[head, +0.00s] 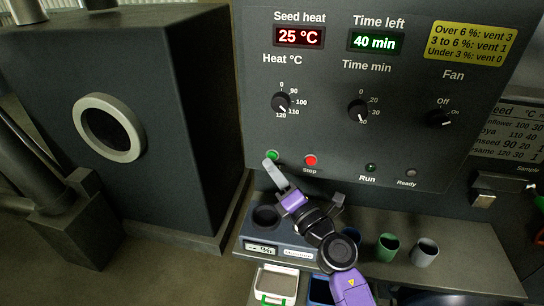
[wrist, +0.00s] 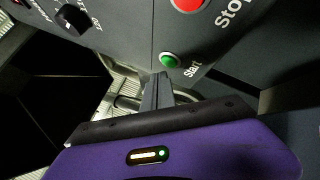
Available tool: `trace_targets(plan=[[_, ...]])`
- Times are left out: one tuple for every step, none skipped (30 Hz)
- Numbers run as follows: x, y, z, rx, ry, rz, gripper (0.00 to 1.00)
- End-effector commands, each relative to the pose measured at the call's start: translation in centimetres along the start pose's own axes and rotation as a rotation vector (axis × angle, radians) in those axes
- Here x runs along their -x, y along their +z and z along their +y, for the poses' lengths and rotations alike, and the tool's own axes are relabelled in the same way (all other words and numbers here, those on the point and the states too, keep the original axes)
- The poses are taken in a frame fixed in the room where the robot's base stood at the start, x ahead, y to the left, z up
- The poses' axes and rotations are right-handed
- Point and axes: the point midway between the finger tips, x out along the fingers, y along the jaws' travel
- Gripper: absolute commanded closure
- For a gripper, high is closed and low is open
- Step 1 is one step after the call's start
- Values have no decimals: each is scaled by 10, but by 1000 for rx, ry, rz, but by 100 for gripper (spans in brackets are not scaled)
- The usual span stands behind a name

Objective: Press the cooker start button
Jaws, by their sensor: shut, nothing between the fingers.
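The green start button (head: 272,155) is at the lower left of the dark cooker panel (head: 340,135), left of the red Stop button (head: 310,160). My gripper (head: 269,166) is shut and empty, with its fingertips just below the green button in the head view. In the wrist view the closed fingers (wrist: 158,88) point at the green start button (wrist: 169,60), close to it. I cannot tell whether they touch it. The Run lamp (head: 371,167) looks green and the Ready lamp (head: 411,173) looks dull. The displays read 25 °C and 40 min.
Heat (head: 281,102), time (head: 358,109) and fan (head: 439,118) knobs sit higher on the panel. Below are a grey tester (head: 262,247) and several cups, including a green one (head: 388,247), on a ledge. A dark machine with a round port (head: 108,127) stands left.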

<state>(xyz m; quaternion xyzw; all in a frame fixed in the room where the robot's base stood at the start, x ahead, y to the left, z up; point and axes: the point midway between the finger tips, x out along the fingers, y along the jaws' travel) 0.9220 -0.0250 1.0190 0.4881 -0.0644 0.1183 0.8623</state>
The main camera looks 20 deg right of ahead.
Motion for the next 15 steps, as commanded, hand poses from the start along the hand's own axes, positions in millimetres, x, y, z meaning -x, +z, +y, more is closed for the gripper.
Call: trace_targets(plan=[[0,0,0,0,0,0,100],[0,0,0,0,0,0,100],[0,0,0,0,0,0,100],[0,0,0,0,0,0,100],[0,0,0,0,0,0,100],[0,0,0,0,0,0,100],[0,0,0,0,0,0,100],[0,0,0,0,0,0,100],[0,0,0,0,0,0,100],[-1,1,0,0,0,0,100],[-2,1,-1,0,0,0,100],[-2,2,-1,0,0,0,100],[-3,2,-2,0,0,-1,100],[-4,3,-2,0,0,0,100],[-5,4,-3,0,0,0,100]])
